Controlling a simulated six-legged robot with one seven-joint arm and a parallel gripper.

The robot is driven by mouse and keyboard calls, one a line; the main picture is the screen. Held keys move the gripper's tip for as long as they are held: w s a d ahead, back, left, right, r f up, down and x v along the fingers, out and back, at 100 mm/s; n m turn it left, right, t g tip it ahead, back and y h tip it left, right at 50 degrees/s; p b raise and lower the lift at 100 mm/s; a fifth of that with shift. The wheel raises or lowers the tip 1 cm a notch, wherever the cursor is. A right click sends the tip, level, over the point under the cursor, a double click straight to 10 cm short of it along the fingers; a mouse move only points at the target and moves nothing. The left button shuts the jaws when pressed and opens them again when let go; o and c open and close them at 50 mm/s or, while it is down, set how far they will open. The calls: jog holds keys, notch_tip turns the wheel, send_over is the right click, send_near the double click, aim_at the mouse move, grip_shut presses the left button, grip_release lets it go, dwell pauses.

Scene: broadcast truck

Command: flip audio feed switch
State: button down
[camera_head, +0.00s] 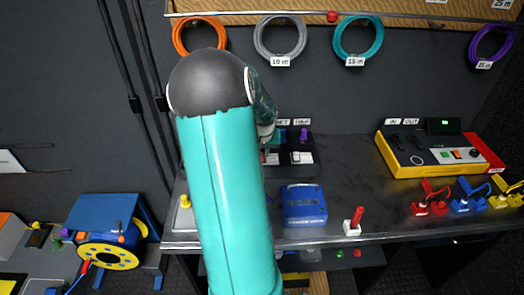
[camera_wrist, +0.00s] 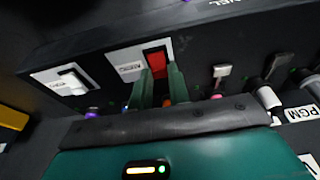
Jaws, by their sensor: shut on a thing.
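In the wrist view, a red rocker switch (camera_wrist: 156,58) sits on a white plate with an upside-down label (camera_wrist: 131,69) that seems to read AUDIO. My gripper (camera_wrist: 160,80) has its two green fingers at the near end of this switch, one on each side, closed on it. The fingers hide part of the switch. In the head view my turquoise arm hides most of the gripper and part of the dark switch panel (camera_head: 302,146) at the back of the bench.
A white switch (camera_wrist: 72,79) is left of the red one, and a lever (camera_wrist: 220,74) and knobs are to the right. In the head view, a blue box (camera_head: 304,204), a red-handled lever (camera_head: 355,220) and a yellow console (camera_head: 433,151) stand on the bench (camera_head: 345,165).

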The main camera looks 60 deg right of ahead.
jog(key=shift+h, duration=0.3)
jog(key=c, duration=1.3)
grip_release()
jog(key=shift+a+r, duration=0.1)
jog(key=v, duration=1.3)
jog(key=shift+s+r, duration=0.15)
jog(key=shift+r, duration=0.15)
jog(key=shift+a, duration=0.1)
